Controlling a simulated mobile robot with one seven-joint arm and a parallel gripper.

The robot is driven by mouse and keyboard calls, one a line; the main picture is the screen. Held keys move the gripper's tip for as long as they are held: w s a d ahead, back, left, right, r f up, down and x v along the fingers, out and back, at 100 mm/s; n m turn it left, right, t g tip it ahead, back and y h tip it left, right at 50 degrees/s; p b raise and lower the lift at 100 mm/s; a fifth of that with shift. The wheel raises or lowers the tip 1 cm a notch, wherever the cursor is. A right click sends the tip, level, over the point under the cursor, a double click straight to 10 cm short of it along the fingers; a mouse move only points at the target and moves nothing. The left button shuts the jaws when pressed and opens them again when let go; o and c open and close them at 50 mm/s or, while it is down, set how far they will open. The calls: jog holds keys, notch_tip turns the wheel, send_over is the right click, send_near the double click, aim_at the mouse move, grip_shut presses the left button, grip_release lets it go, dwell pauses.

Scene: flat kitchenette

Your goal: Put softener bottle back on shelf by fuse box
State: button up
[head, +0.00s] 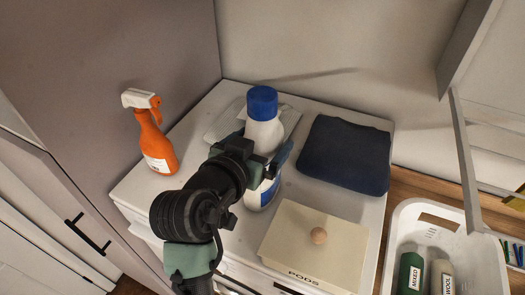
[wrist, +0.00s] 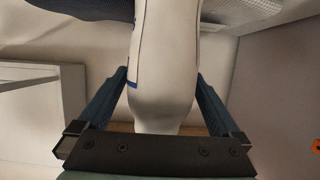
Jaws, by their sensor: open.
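A white bottle with a blue cap and blue label (head: 264,128), which looks like the softener bottle, stands upright on the white machine top (head: 213,106). My gripper (head: 268,165) is at the bottle, with a finger showing on its right side in the head view; the arm hides part of the bottle. In the wrist view the white bottle (wrist: 163,85) lies between the two spread fingers of my gripper (wrist: 161,78). The jaws are open, and I cannot tell whether either finger touches it. I cannot make out the fuse box or its shelf.
An orange spray bottle (head: 155,143) stands left of my arm. A folded dark blue cloth (head: 345,155) and a cream PODS box (head: 290,240) sit to the right. A white basket (head: 470,228) holds bottles at lower right. A grey panel edge (head: 465,150) rises above it.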

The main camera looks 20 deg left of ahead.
grip_shut()
jog(key=shift+w+r, duration=0.1)
jog(key=shift+r, duration=0.1)
dwell(0.5)
jog(key=shift+r, duration=0.15)
